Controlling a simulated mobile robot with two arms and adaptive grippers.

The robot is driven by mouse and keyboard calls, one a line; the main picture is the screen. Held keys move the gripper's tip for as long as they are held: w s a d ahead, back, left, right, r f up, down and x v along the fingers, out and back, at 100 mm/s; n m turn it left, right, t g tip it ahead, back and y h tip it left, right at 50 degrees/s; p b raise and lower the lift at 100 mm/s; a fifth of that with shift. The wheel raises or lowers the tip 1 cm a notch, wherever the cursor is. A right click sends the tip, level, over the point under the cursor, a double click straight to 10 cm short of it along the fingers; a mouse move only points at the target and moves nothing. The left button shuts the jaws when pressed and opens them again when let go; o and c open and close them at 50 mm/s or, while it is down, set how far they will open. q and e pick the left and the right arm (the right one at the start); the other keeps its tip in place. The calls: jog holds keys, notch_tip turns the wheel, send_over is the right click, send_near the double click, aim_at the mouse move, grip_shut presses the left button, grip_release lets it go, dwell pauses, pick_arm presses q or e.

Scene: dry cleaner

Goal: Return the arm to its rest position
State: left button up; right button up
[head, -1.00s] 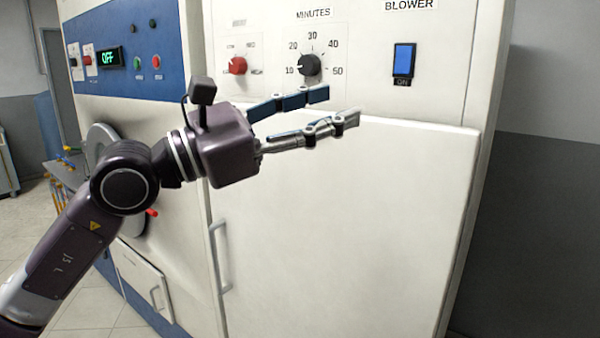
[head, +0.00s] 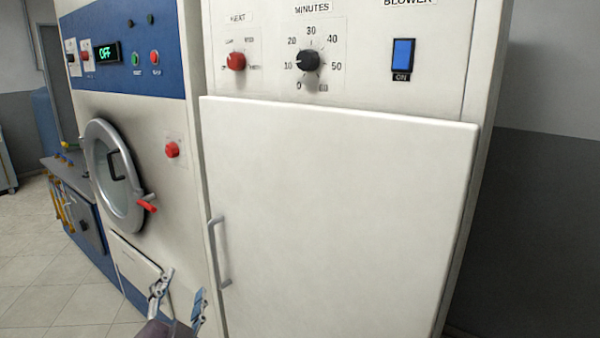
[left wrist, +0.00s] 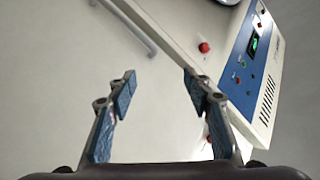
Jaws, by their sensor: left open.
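My left gripper (head: 180,298) is at the bottom of the head view, in front of the white cabinet's lower left part. Its two fingers are spread, with nothing between them. In the left wrist view the open fingers (left wrist: 158,90) also show, with blue pads, against a pale panel. Most of the left arm is below the head view's edge. My right gripper is not in view.
The white cabinet door (head: 340,200) is shut and has a grey handle (head: 219,252). Above it are a red heat knob (head: 236,61), a black minutes knob (head: 308,61) and a blue blower switch (head: 403,57). Left stands a machine with a round door (head: 116,176). Floor (head: 40,285) shows at left.

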pick_arm(q)
jog(key=s+a+f+n+g, duration=0.15)
jog(key=s+f+g, duration=0.35)
jog(key=f, duration=0.8)
jog(key=s+d+f+n+g+h, duration=0.15)
jog(key=s+f+g, duration=0.25)
jog(key=s+f, duration=0.6)
jog(key=s+d+f+n+g+h, duration=0.15)
jog(key=s+f+g, duration=0.4)
jog(key=s, duration=0.95)
notch_tip(320, 180, down, 27)
jog(key=s, duration=0.2)
jog(key=s+a+f+g, duration=0.2)
jog(key=s+f, duration=1.4)
jog(key=s, duration=0.1)
jog(key=shift+a+f+y, duration=0.15)
jog(key=shift+f+y, duration=0.1)
jog(key=shift+y, duration=0.05)
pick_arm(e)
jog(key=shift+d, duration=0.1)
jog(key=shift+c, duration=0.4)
